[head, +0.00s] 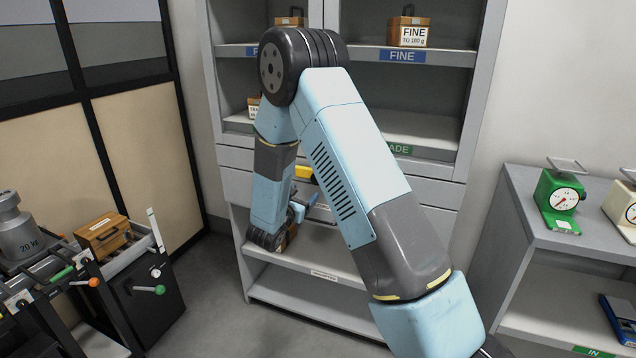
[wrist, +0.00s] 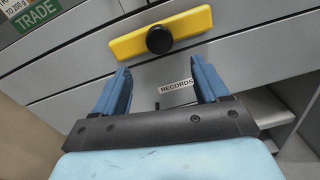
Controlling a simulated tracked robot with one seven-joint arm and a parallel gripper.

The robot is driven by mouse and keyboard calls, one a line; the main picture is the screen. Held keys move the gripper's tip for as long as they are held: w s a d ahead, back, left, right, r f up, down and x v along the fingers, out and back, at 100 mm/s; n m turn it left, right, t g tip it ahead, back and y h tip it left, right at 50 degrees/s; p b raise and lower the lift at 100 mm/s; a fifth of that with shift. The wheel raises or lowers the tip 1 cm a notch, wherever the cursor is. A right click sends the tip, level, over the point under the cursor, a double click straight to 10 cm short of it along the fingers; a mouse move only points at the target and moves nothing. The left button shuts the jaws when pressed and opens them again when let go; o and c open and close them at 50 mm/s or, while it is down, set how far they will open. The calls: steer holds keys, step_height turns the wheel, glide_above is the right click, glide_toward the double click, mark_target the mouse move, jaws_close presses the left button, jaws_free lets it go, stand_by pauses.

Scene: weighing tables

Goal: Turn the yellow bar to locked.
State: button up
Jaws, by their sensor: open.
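The yellow bar (wrist: 185,29) shows in the wrist view on the grey front of the cabinet. It lies near level in that view, tilted up a little to the right, with a round black knob (wrist: 160,39) on it. In the head view only a small piece of the yellow bar (head: 304,172) shows beside my arm. My gripper (wrist: 160,78) is open and empty, its two blue fingers apart and pointing toward the bar. The fingertips appear just below the bar in the wrist view. I cannot tell whether they touch the cabinet front.
Open cabinet shelves (head: 320,255) lie below. A side table (head: 575,240) with a green scale (head: 560,187) stands right. A cart with a wooden box (head: 103,235) and a weight (head: 15,230) stands left.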

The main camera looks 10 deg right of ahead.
mark_target(316, 181)
steer(key=x, duration=1)
